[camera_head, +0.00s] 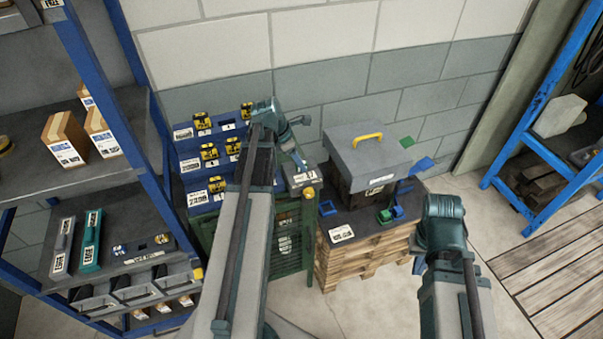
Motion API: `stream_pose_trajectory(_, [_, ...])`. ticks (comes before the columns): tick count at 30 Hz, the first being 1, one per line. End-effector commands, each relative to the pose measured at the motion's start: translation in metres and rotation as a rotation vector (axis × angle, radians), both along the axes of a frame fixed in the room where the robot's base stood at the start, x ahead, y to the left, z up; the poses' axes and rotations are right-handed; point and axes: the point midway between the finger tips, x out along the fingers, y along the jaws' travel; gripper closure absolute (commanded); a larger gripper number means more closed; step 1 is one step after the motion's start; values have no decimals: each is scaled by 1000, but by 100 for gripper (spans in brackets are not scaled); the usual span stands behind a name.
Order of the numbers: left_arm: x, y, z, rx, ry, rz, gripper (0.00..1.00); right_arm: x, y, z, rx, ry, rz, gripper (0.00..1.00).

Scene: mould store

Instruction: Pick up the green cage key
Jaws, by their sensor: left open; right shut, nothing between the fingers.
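Two small green items could be the green cage key: a green piece (384,216) lying on the dark top of the pallet stack beside a blue one (398,211), and a flat green patch (407,142) at the wall behind the grey case. I cannot make out a key's shape in either. My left gripper (301,163) is open over the green cage, left of the case, its fingers small and partly hidden by the wrist. My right gripper (418,264) is shut and empty, mostly hidden behind its own wrist, right of the pallet stack.
A grey case (362,150) with a yellow handle stands on the pallet stack (350,264). The green cage (300,235) is left of it. Stepped blue bins (198,160) hold yellow items. Shelving (150,185) stands left, a blue rack (545,150) right. The floor between is clear.

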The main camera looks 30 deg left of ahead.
Motion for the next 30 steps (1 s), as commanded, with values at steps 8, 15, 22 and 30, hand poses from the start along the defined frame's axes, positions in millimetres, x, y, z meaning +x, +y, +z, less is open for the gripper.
stream_pose_trajectory(8, [3, -3, -11, 0, 0, 1, 45, 0, 0, -10, 0, 0, 0, 100])
stream_pose_trajectory(15, [3, -3, -10, 0, 0, 1, 76, 0, 0, -10, 0, 0, 0, 100])
stream_pose_trajectory(22, [3, -3, -10, 0, 0, 1, 100, 0, 0, -10, 0, 0, -1, 100])
stream_pose_trajectory(30, [3, -3, -10, 0, 0, 1, 100, 0, 0, -10, 0, 0, -1, 100])
